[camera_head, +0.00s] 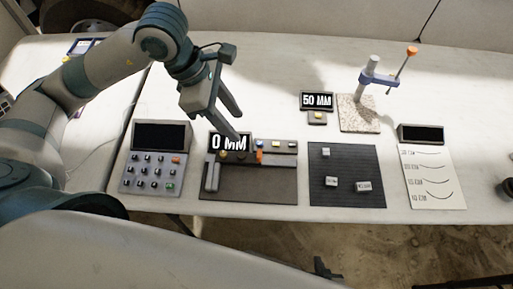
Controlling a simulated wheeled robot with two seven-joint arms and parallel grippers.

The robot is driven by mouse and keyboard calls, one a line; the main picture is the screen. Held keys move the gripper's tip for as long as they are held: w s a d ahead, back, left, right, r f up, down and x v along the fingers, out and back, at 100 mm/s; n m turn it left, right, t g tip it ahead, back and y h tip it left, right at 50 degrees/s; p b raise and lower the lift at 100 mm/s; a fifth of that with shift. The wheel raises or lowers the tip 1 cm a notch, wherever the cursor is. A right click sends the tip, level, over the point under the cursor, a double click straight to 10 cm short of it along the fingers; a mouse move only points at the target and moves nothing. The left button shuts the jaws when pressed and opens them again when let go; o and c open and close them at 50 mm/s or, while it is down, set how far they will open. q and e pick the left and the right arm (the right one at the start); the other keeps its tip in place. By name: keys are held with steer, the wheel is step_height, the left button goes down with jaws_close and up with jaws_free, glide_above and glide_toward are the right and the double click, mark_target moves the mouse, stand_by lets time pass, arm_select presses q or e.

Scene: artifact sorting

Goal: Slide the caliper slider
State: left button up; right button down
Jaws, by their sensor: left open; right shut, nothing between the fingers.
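The caliper station is a dark base (262,183) with a display reading "0 MM" (230,143) at its back left. A grey upright jaw-like piece (212,177) stands at its left. An orange piece (259,156), possibly the slider, stands near the middle, in front of a row with small coloured parts. My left gripper (238,127) is open and empty, its two fingers pointing down and right, above and behind the display. From this angle I cannot tell its exact height. My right gripper is not clearly visible.
A keypad box (157,160) stands left of the station. A dark mat (347,155) with several small blocks lies right of it. Behind are a "50 MM" display (316,101) and a clamp stand (372,78). A sheet with curves (431,177) lies at the right.

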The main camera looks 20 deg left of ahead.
mark_target(259, 153)
arm_select(q)
steer(key=p+x, duration=0.1)
steer(key=x, duration=1.1)
steer(key=shift+w+d+f+p, duration=0.1)
steer(key=shift+d+f+p, duration=0.1)
steer(key=shift+f+p, duration=0.15)
steer(key=shift+d+f, duration=0.25)
steer(key=shift+f, duration=0.4)
arm_select(e)
steer(key=s+d+f+g, duration=0.2)
steer(key=s+f, duration=0.1)
steer(key=s, duration=0.3)
steer(key=shift+s+d+h, duration=0.3)
steer(key=shift+s+d, duration=0.05)
steer(key=shift+d, duration=0.05)
steer(key=shift+w, duration=0.1)
arm_select(q)
steer(key=shift+w, duration=0.1)
jaws_close()
steer(key=shift+d, duration=0.1)
arm_select(e)
steer(key=shift+w, duration=0.15)
